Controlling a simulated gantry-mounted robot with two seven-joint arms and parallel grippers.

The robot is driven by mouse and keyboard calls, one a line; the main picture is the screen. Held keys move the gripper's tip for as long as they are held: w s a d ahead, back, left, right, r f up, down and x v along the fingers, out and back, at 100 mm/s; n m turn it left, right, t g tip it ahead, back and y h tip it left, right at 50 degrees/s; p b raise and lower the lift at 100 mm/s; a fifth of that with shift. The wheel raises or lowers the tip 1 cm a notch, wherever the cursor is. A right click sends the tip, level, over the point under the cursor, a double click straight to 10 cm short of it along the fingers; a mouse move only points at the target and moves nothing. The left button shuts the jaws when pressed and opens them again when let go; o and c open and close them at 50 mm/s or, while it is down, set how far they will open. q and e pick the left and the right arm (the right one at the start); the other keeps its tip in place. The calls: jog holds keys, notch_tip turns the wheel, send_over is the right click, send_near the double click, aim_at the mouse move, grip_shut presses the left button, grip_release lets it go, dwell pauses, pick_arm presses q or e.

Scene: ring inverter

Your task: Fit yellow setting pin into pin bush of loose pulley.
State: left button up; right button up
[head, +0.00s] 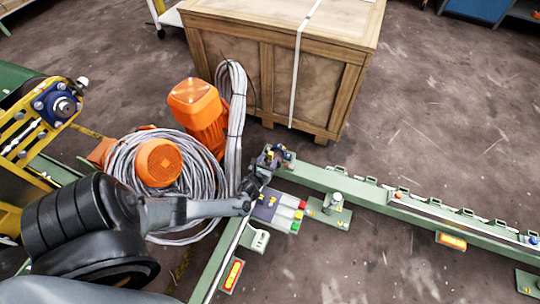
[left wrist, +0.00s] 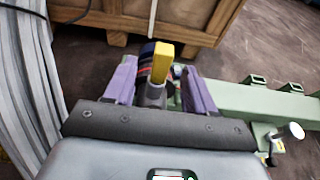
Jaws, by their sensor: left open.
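The yellow setting pin (left wrist: 161,62) stands out between the two purple fingers of my left gripper (left wrist: 160,88) in the left wrist view. The fingers are apart, with a gap on each side of the pin. A grey piece (left wrist: 155,95) shows just below the yellow part. A dark blue round part (left wrist: 147,54), perhaps the loose pulley, is behind the pin and partly hidden by it. The pin bush cannot be made out. In the head view my left gripper (head: 267,161) is at the corner of the green frame. My right gripper is not in view.
A wooden crate (head: 283,55) stands just behind the green frame (head: 350,186). Orange motors (head: 200,108) and coiled grey cable (head: 125,175) lie left of the gripper. A pad with coloured blocks (head: 280,207) and a post on a green plate (head: 333,203) are in front.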

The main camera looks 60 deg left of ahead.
pick_arm(q)
jog(key=p+v, duration=0.4)
jog(key=v, duration=0.3)
jog(key=shift+s+d, duration=0.2)
jog(key=shift+d, duration=0.05)
